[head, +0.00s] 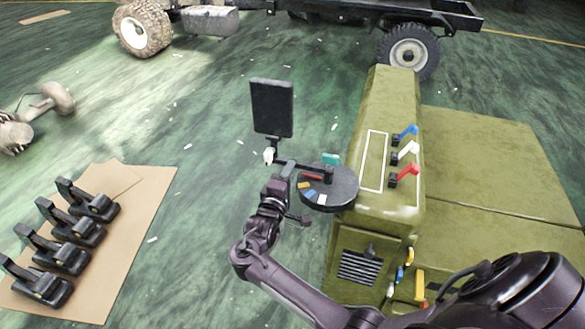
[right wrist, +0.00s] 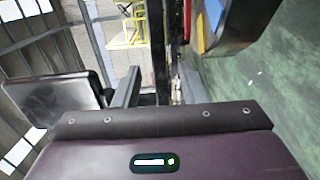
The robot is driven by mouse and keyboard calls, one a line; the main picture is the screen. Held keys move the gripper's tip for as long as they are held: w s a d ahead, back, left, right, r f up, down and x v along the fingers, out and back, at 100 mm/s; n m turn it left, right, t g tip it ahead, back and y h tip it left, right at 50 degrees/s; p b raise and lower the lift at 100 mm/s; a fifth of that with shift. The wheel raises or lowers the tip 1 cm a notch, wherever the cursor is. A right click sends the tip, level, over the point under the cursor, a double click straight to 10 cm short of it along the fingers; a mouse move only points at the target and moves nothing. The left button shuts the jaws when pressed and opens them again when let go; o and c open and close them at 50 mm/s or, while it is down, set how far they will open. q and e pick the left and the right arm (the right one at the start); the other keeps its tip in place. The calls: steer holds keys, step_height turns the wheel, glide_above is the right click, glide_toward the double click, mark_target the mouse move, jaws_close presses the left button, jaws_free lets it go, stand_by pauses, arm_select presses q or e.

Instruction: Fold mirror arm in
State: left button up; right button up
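The mirror (head: 272,107) is a dark rectangular panel standing upright on a thin stalk, left of the olive-green cab. Its dark mirror arm (head: 300,164) runs from the stalk foot rightward to a round dark disc (head: 343,188) with coloured marks on the cab's side. A small white piece (head: 269,155) shows at the stalk foot. My right gripper (head: 277,180) is just below the arm's outer end; contact and finger opening cannot be made out. The right wrist view shows the mirror (right wrist: 60,102) at left and a dark bar (right wrist: 125,96) beside it. My left gripper is out of view.
The olive cab (head: 395,130) carries blue, white and red levers (head: 407,155). Several black clamp-like parts (head: 72,225) sit on cardboard (head: 125,225) at left. A wheeled chassis (head: 300,20) stands at the back. Floor left of the mirror is open.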

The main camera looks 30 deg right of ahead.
steer(key=v, duration=0.4)
stand_by(0.4)
steer(key=s+a+f+g+y, duration=0.1)
steer(key=s+f+y, duration=0.25)
steer(key=f, duration=0.65)
steer(key=s+a+f+y, duration=0.15)
steer(key=s+f, duration=0.25)
steer(key=f, duration=0.7)
steer(key=s+a+f+g+y, duration=0.1)
steer(key=s+f+y, duration=0.25)
steer(key=f, duration=0.65)
steer(key=s+a+f+m+g+y, duration=0.1)
steer(key=s+f, duration=0.5)
steer(key=s, duration=0.6)
steer(key=s+a+f+m+g+y, duration=0.1)
steer(key=s+f+g, duration=0.3)
steer(key=s, duration=0.8)
steer(key=s+a+f+m+g+y, duration=0.1)
steer(key=s+f+m+g+y, duration=0.2)
steer(key=s+f, duration=0.5)
steer(key=s, duration=0.4)
steer(key=shift+a+f+m+g, duration=0.3)
steer(key=shift+a+f, duration=0.05)
steer(key=shift+f, duration=0.05)
